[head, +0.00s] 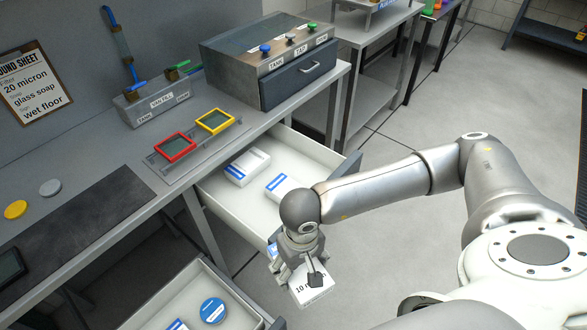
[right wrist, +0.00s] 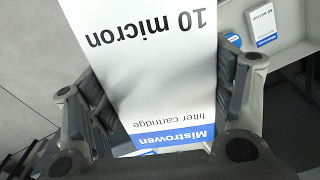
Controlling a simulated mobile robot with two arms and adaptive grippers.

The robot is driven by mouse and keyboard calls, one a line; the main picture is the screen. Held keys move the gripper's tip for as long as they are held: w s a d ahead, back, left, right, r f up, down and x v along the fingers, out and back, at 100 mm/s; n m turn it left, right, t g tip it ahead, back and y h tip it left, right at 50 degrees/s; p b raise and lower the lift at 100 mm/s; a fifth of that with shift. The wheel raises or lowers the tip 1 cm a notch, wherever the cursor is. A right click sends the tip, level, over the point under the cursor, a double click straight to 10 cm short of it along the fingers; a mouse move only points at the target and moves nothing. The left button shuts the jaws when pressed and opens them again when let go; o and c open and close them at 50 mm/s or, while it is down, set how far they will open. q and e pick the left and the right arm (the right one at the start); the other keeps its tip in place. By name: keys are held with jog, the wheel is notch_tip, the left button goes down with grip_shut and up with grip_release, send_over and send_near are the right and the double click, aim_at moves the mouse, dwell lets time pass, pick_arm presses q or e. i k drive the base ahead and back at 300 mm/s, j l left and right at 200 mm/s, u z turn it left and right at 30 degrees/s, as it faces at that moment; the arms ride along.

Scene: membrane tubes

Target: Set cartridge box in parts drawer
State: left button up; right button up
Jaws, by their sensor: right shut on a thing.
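My right gripper (head: 296,270) is shut on a white cartridge box (head: 314,291) and holds it in front of the open drawers. In the right wrist view the box (right wrist: 150,60) fills the middle, upside down, reading "10 micron", "Mistrowen" and "filter cartridge", with a blue band. The upper open drawer (head: 223,207) holds white boxes with blue labels (head: 248,166). A lower open drawer (head: 228,290) holds a round blue-labelled item (head: 213,310) and part of a box (head: 178,325). I cannot tell which one is the parts drawer. My left gripper is not in view.
The bench (head: 115,180) above carries a red frame (head: 174,148), a yellow frame (head: 215,121) and a grey unit (head: 270,60) with coloured knobs. The upper drawer's front panel (head: 345,168) juts out beside my right arm. Open floor (head: 420,120) lies to the right.

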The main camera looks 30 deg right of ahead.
aim_at(270, 219)
jog(key=l+u, duration=0.25)
jog(key=l, duration=1.45)
jog(key=l+u, duration=0.4)
jog(key=l, duration=0.35)
